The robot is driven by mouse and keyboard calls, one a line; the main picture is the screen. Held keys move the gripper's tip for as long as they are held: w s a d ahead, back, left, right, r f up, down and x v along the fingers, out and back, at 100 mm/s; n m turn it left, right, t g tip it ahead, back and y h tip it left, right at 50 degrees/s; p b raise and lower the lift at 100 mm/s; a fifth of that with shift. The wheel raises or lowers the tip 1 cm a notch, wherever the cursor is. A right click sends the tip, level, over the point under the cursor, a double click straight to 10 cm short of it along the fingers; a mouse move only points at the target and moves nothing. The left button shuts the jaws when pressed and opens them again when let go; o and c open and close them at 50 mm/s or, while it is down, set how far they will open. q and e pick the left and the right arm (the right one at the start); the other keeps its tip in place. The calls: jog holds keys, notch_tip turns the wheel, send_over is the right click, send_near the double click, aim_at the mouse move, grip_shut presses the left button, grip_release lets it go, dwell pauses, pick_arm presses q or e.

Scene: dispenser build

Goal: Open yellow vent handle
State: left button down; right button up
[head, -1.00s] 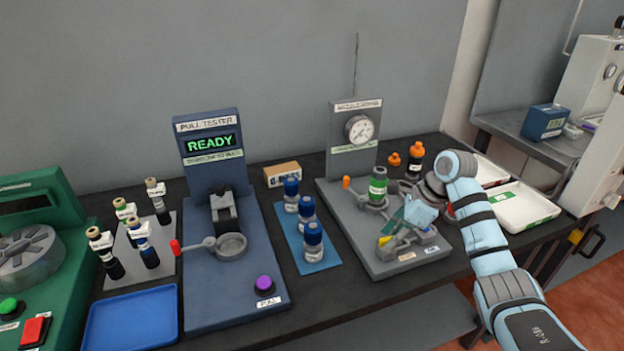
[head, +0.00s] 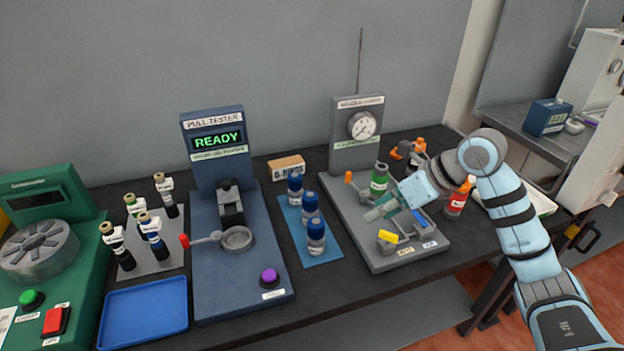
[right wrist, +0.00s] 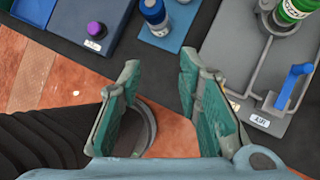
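The yellow vent handle (head: 389,237) sits low at the front left of the grey gauge station (head: 372,262), beside a small label. A blue handle (head: 421,217) stands to its right; it also shows at the right of the right wrist view (right wrist: 293,86). My right gripper (head: 377,211) is above the station, behind and a little left of the yellow handle in the head view, apart from it. Its fingers are spread and empty in the right wrist view (right wrist: 160,92). I cannot make out the yellow handle there. My left gripper is not in view.
A green bottle (head: 379,180) stands in the station's holder, close to my right gripper. An orange lever (head: 349,177) is left of it. A red bottle (head: 456,203) stands right of the station, near my right arm. Blue-capped bottles (head: 311,208) stand on a blue mat to the left.

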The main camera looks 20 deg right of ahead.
jog(key=a+r+t+y, duration=0.25)
jog(key=a+y, duration=0.45)
jog(key=a, duration=0.5)
notch_tip(320, 180, up, 7)
jog(key=a+m+t+y, duration=0.2)
jog(key=m+t+y, duration=0.2)
jog(key=m, duration=0.1)
jog(key=shift+w+a+r+t+y, duration=0.2)
jog(key=shift+a+t+y, duration=0.1)
jog(key=shift+t+y, duration=0.1)
